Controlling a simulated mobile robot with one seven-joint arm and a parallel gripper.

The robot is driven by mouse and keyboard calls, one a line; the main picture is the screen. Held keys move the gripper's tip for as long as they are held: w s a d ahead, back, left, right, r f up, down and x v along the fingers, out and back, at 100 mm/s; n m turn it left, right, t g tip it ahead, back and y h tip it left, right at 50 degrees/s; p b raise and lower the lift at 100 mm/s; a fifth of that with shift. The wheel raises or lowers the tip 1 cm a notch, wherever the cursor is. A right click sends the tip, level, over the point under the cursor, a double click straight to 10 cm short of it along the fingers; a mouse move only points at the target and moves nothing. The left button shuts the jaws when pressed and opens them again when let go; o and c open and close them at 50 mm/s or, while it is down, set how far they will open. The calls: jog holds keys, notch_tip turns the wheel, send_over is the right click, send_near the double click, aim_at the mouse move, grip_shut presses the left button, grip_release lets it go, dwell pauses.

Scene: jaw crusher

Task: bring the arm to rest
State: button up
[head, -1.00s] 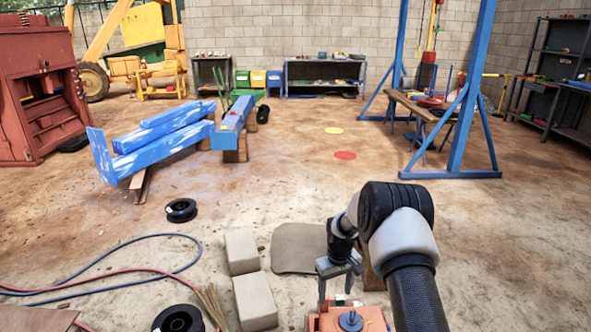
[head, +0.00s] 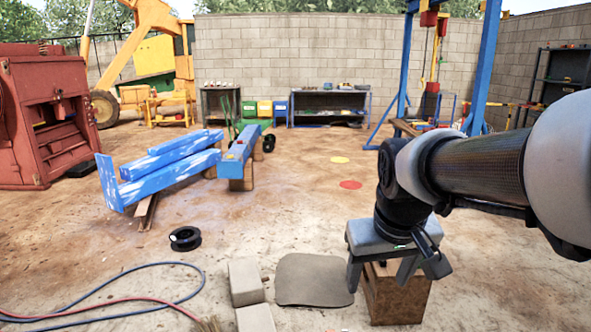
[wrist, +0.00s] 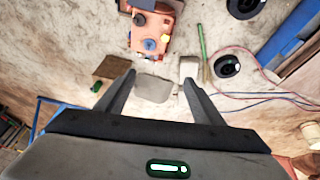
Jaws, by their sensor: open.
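My arm comes in from the right of the head view, and my gripper (head: 378,276) hangs from its end with the fingers pointing down. The gripper is open, its two fingers apart. It appears in front of a wooden block (head: 397,298) in the head view; whether it touches the block I cannot tell. In the wrist view my gripper's fingers (wrist: 158,78) are spread with nothing held between them. The floor and a grey mat (wrist: 152,89) show beyond them.
An orange machine part (wrist: 152,32) is at the wrist view's top. Pale blocks (head: 245,282), a black spool (head: 186,238) and hoses (head: 110,290) lie on the floor left of the arm. Blue beams (head: 170,172) and a blue gantry (head: 481,70) stand farther back. Mid-floor is mostly clear.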

jog(key=s+m+t, duration=0.1)
jog(key=s+t, duration=0.1)
jog(key=s, duration=1.1)
notch_tip(320, 180, up, 24)
jog(key=p, duration=2.3)
jog(key=shift+w+a+f+g, duration=0.15)
jog(key=shift+w+f+g, duration=0.1)
jog(key=shift+g, duration=0.05)
